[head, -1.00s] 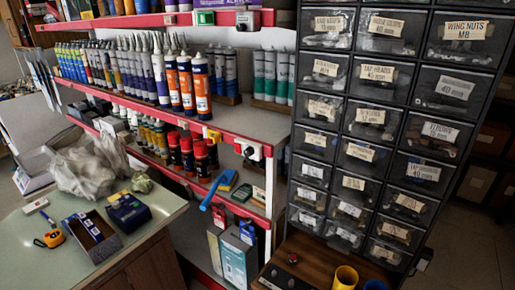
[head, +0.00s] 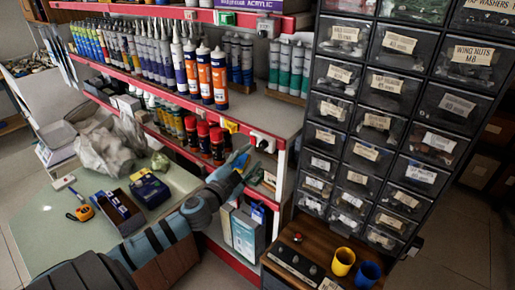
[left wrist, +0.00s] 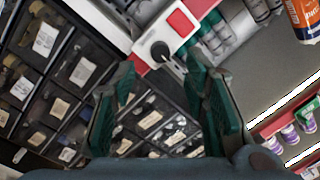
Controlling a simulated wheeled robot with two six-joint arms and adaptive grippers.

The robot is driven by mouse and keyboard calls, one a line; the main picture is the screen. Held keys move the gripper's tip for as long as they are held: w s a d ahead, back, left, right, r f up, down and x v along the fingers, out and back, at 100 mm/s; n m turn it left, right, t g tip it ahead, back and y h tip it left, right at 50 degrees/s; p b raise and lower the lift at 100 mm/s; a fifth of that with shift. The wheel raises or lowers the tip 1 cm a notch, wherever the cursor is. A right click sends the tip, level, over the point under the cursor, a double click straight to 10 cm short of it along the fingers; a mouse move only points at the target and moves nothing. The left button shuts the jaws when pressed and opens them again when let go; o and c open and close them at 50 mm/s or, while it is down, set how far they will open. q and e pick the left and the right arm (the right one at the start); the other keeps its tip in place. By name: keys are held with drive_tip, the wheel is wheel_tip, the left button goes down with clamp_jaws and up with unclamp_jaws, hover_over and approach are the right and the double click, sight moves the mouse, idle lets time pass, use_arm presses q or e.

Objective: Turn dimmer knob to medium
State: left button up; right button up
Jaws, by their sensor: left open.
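The dimmer is a white box with a black knob and a red square, fixed to the shelf front. In the left wrist view its black knob (left wrist: 160,50) shows ahead of and between my fingertips, with a small pale pointer on it. In the head view the dimmer knob (head: 261,144) shows just right of my left gripper (head: 240,160). In the left wrist view my left gripper (left wrist: 162,72) is open, with its green-padded fingers apart and nothing between them. I cannot tell whether the fingers reach around the knob. My right gripper is not in view.
A dark drawer cabinet (head: 392,110) stands close to the right of the dimmer. Cartridges (head: 212,75) stand on the shelf above. A control panel (head: 296,262) and yellow cup (head: 343,261) sit below. A glass-topped table (head: 60,225) is at left.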

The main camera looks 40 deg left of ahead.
sight(261, 147)
use_arm(q)
drive_tip(key=w+p, duration=0.1)
drive_tip(key=w, duration=0.1)
drive_tip(key=w+p, duration=0.1)
drive_tip(key=w, duration=0.2)
drive_tip(key=shift+w+a+r, duration=0.2)
drive_tip(key=shift+w, duration=0.1)
drive_tip(key=shift+s, duration=0.1)
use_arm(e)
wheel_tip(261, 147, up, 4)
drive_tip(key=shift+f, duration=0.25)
use_arm(q)
drive_tip(key=shift+a+f, duration=0.1)
clamp_jaws()
